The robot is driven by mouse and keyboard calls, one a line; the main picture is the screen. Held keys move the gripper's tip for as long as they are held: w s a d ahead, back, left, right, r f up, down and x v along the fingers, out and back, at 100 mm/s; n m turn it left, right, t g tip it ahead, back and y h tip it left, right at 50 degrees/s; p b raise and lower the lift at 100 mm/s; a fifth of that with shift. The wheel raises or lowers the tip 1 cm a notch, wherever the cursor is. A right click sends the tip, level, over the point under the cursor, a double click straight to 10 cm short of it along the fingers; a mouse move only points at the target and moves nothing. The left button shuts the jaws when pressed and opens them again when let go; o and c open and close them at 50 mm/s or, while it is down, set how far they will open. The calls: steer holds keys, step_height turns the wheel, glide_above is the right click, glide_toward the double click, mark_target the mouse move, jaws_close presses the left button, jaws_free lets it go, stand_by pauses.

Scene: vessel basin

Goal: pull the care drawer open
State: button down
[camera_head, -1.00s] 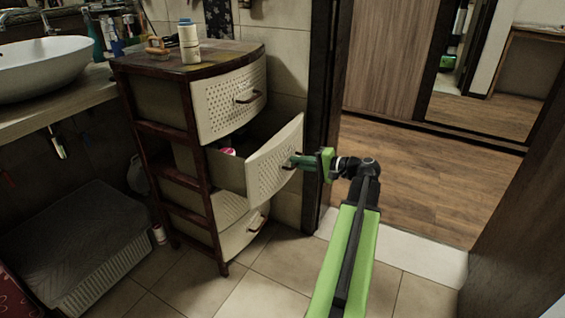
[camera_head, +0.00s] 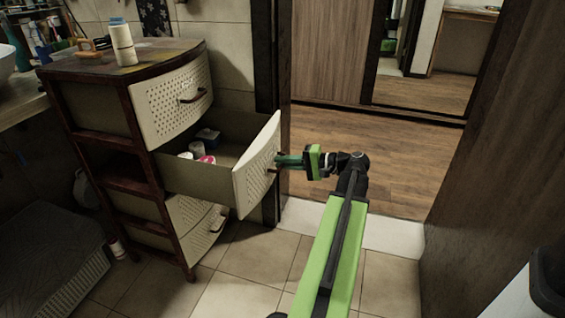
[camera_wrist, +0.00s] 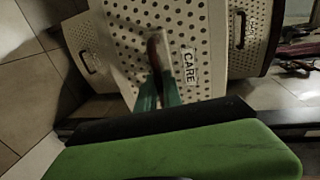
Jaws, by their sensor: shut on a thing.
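The care drawer (camera_head: 257,166) is the middle drawer of a dark wooden-framed cabinet, with a cream perforated front. It stands well out from the frame, and bottles and small containers show inside it. In the wrist view its front (camera_wrist: 128,35) bears a label reading CARE (camera_wrist: 190,68). My gripper (camera_head: 281,161) is at the drawer's brown handle and shut on it. In the wrist view the green fingers (camera_wrist: 164,88) close around the handle (camera_wrist: 155,50), and part of the handle is hidden between them.
The top drawer (camera_head: 175,100) and bottom drawer (camera_head: 197,228) look shut. A white bottle (camera_head: 123,42) stands on the cabinet top. A dark wooden panel (camera_head: 480,150) rises at the right. Tiled floor (camera_head: 240,265) is clear in front of the cabinet, and a doorway opens behind my arm.

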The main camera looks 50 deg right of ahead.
steer(key=shift+a, duration=0.25)
steer(key=c, duration=1.5)
jaws_free()
steer(key=shift+d, duration=0.1)
steer(key=p+v, duration=0.3)
steer(key=v, duration=1.4)
steer(key=shift+s, duration=0.15)
steer(key=shift+d, duration=0.1)
